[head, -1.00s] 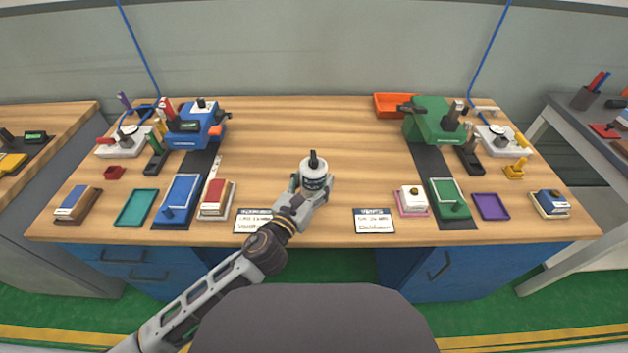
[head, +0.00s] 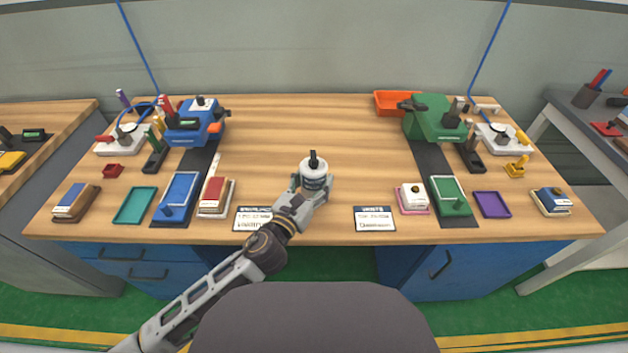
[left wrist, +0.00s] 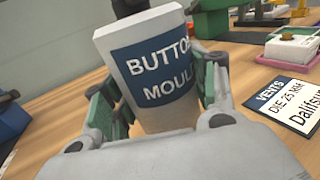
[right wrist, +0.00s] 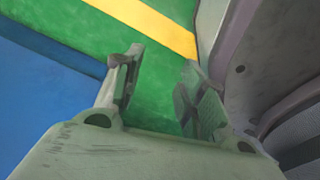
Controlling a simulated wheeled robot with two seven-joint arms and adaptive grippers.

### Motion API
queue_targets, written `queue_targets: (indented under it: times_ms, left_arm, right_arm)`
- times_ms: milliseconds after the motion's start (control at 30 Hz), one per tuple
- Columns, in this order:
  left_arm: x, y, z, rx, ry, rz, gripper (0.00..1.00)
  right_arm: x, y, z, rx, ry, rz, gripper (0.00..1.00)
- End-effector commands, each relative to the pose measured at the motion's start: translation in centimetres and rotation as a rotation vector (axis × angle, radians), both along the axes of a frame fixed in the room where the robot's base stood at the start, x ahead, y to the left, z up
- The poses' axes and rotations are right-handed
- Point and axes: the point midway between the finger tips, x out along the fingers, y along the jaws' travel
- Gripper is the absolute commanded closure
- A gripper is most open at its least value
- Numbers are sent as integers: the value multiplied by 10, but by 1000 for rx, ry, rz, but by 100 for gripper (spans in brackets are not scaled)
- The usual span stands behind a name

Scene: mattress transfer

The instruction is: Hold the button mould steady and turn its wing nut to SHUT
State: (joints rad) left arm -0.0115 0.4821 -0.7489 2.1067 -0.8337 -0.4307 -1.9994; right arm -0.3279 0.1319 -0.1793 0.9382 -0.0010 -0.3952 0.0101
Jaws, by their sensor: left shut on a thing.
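The label reads "BUTTON MOULD" in the left wrist view (left wrist: 150,72). A black wing nut (head: 313,158) shows on its top; its setting cannot be read. My left gripper (head: 312,187) is shut around the mould's body, with a finger on each side. My right gripper (right wrist: 160,85) is open and empty, low over the green floor beside a blue surface; it does not show in the head view.
The bench middle behind the mould is clear.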

Motion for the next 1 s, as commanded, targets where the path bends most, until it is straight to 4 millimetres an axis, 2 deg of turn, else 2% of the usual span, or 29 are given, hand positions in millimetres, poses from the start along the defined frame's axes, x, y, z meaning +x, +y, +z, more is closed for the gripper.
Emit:
queue_targets:
  times_ms: [367, 1000]
  left_arm:
    - [0, 0, -2, -1, -4, -1, 88]
    - [0, 0, -9, -2, -4, -1, 88]
  right_arm:
    - [0, 2, -1, 1, 7, -2, 60]
    - [12, 8, 1, 8, -8, -3, 60]
